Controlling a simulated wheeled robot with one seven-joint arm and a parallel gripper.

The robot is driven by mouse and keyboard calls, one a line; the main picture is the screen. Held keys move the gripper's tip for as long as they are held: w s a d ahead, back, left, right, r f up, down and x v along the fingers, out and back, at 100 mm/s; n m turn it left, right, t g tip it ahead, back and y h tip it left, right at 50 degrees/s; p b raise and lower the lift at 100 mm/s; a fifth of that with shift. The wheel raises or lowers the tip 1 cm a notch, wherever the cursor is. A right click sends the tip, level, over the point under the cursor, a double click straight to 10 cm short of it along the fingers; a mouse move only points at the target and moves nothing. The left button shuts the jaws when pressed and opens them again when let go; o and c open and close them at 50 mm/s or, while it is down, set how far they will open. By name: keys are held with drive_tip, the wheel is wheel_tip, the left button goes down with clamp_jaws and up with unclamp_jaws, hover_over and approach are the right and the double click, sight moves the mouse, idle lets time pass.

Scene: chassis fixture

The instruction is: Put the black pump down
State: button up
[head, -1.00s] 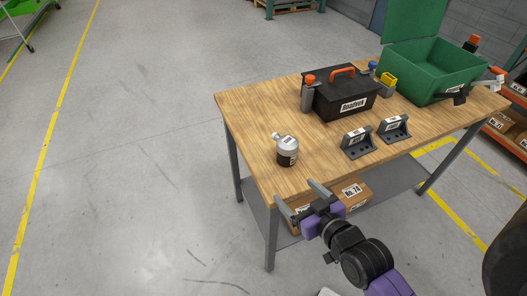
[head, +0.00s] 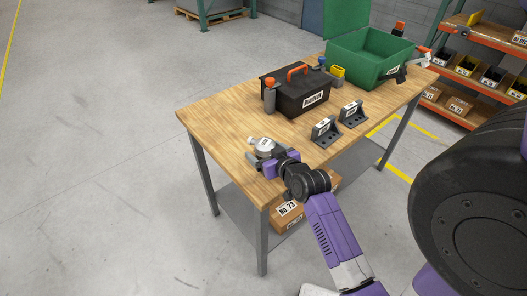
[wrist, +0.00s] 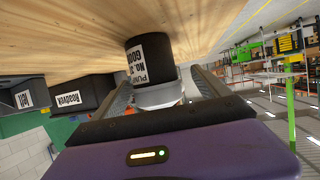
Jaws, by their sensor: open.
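The pump (wrist: 150,62) has a black body with a white label and a grey lower section in the wrist view, which shows the bench upside down. It stands upright on the wooden bench top (head: 225,110). In the head view only the pump's pale grey top (head: 264,144) shows clearly; my gripper hides much of the rest. My gripper (head: 262,157) is open at the near left part of the bench. In the wrist view its two fingers (wrist: 163,80) are on either side of the pump. I cannot tell whether either finger touches it.
A black toolbox (head: 297,95) with an orange handle stands behind the pump. Two grey brackets (head: 325,131) (head: 352,114) stand to its right. A green bin (head: 365,60) is at the far right end. Bare bench lies left of the pump.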

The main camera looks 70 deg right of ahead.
drive_tip(key=x, duration=0.3)
drive_tip(key=shift+d+p, duration=0.4)
drive_tip(key=shift+d, duration=0.05)
drive_tip(key=shift+w+d+f, duration=0.25)
drive_tip(key=shift+w, duration=0.1)
clamp_jaws()
drive_tip(key=shift+r, duration=0.1)
